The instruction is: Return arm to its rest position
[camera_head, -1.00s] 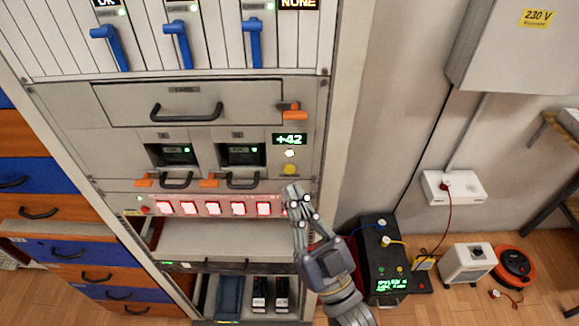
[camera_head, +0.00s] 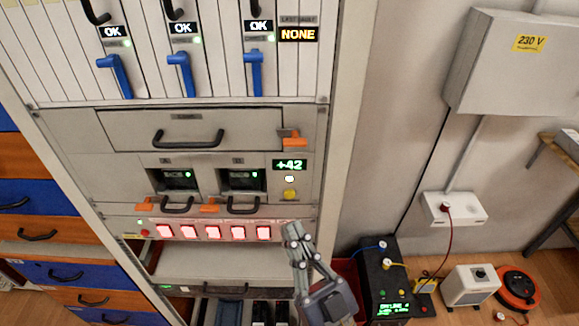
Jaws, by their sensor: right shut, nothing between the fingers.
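My right gripper (camera_head: 293,232) is shut and empty. It points up in front of the lower right part of the rack, just right of a row of red-lit buttons (camera_head: 213,232). I cannot tell whether it touches the panel. Its wrist runs down to the bottom edge of the view. My left gripper is not in view.
The rack (camera_head: 342,120) has blue levers (camera_head: 180,75), a drawer (camera_head: 240,120), orange latches (camera_head: 292,138) and an open shelf (camera_head: 220,262). A black box (camera_head: 384,270) with a green display stands right of my gripper. A wall socket box (camera_head: 454,208) and an orange cable reel (camera_head: 518,287) are farther right.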

